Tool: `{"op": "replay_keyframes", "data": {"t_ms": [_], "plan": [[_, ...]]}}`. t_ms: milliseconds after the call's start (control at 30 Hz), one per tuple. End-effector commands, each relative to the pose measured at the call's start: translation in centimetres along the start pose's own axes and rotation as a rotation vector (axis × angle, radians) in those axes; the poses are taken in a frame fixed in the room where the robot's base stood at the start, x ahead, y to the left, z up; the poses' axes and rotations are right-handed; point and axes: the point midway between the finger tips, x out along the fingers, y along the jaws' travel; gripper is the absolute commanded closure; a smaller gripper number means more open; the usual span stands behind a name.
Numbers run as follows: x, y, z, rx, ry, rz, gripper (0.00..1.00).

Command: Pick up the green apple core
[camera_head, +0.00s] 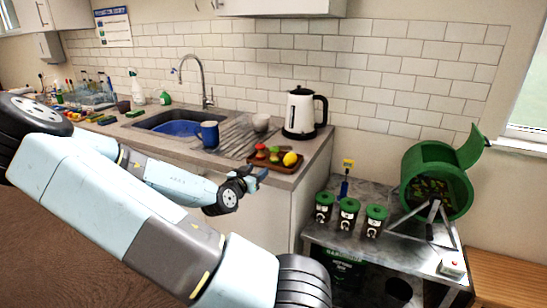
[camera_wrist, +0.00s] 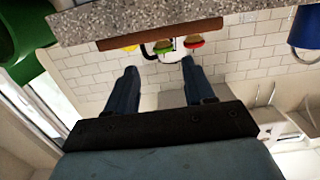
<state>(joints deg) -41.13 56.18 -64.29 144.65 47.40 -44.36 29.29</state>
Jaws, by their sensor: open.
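A small wooden tray (camera_head: 276,166) lies on the counter near its front right corner and also shows upside down in the wrist view (camera_wrist: 160,34). Small red, green and orange pieces stand on it beside a yellow lemon (camera_head: 290,158). The middle piece, partly green (camera_head: 274,153), may be the green apple core; it also shows in the wrist view (camera_wrist: 165,43), but its shape is too small to make out. My gripper (camera_head: 257,175) is open and empty, in front of the counter edge and apart from the tray. Its two fingers (camera_wrist: 158,66) point toward the tray.
A white kettle (camera_head: 300,113) stands behind the tray, and a blue mug (camera_head: 208,134) stands to its left by the sink (camera_head: 175,122). Three green-lidded bins (camera_head: 348,213) and a green drum composter (camera_head: 437,180) stand on a lower table at right.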

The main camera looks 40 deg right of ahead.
Motion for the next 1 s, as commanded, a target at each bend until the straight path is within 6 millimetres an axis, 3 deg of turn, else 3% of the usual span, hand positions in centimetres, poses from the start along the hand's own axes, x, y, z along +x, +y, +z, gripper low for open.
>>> {"op": "replay_keyframes", "data": {"t_ms": [167,633,1000], "plan": [[0.8,-0.1,-0.5,-0.003,0.030,-0.002,0.47],[7.1,-0.1,-0.7,-0.002,0.027,-0.002,0.47],[9.4,-0.1,-0.7,-0.002,0.026,-0.002,0.47]]}}
